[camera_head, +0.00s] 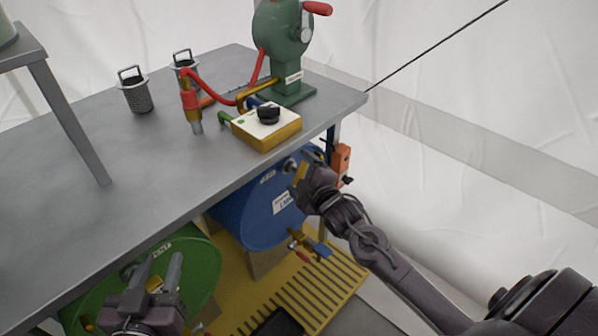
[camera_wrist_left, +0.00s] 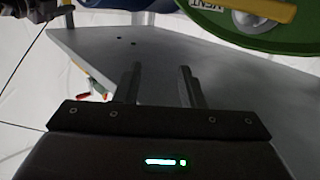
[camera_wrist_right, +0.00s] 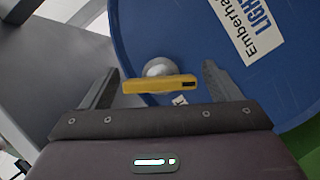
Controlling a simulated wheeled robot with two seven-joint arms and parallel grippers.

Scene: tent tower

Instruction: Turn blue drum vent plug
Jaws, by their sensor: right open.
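The blue drum (camera_head: 255,208) lies on its side under the table, its round end facing out. It fills much of the right wrist view (camera_wrist_right: 200,50). Its vent plug is a silver round boss (camera_wrist_right: 158,67) with a yellow bar handle (camera_wrist_right: 160,84), lying roughly level in that view. My right gripper (camera_head: 300,172) is at the upper part of the drum's end. In the right wrist view its open fingers (camera_wrist_right: 158,88) stand on either side of the yellow handle, with gaps visible. My left gripper (camera_head: 155,270) is open and empty in front of the green drum (camera_head: 195,262).
The grey tabletop (camera_head: 90,150) overhangs the drums. On it stand a green hand pump (camera_head: 282,45), a yellow box with a black knob (camera_head: 265,130), a red-and-brass nozzle (camera_head: 190,100) and mesh baskets (camera_head: 135,92). A yellow slatted pallet (camera_head: 325,285) and a drum tap (camera_head: 310,245) are below.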

